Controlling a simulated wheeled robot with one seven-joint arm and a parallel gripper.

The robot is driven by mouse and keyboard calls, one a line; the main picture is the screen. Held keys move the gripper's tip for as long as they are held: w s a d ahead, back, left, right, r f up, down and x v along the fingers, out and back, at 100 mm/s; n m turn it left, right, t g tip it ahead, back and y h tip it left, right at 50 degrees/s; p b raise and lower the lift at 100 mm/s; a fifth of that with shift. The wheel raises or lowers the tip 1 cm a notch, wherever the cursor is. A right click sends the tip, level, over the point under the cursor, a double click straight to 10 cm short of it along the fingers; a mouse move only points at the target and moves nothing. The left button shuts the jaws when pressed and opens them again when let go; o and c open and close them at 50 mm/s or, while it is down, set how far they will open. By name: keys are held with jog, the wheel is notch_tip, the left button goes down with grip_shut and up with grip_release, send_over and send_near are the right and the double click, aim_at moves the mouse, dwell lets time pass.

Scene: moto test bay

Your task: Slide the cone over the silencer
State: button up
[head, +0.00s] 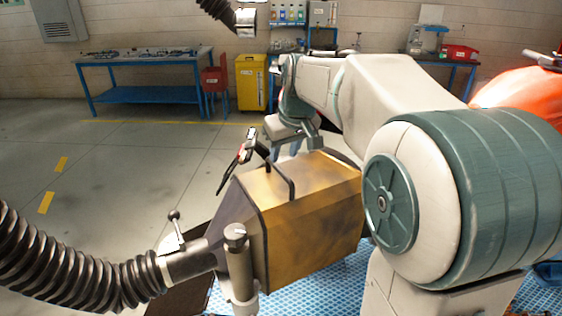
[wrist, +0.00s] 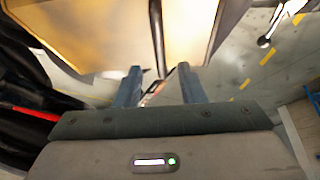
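The cone (head: 315,215) is a brass-coloured, box-shaped hood at the end of a ribbed dark hose (head: 70,265). A dark bar handle (head: 281,178) arches over its top. My gripper (head: 290,149) is above the hood's far top side, close to the handle. In the wrist view my gripper (wrist: 158,70) is open, its two blue-grey fingers apart. The handle (wrist: 157,38) runs down towards the gap between them; I cannot tell whether it touches either finger. The hood's brass faces (wrist: 95,28) fill the upper part. I cannot make out the silencer in either view.
An orange-red motorcycle body (head: 522,92) is at the right, partly behind my arm. A black clamp-like part (head: 246,152) sticks up beyond the hood. The left floor is clear.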

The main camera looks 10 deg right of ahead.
aim_at(280, 169)
jog(key=x, duration=0.5)
jog(key=shift+w+f+p, duration=0.1)
jog(key=shift+f+p, duration=0.25)
grip_shut()
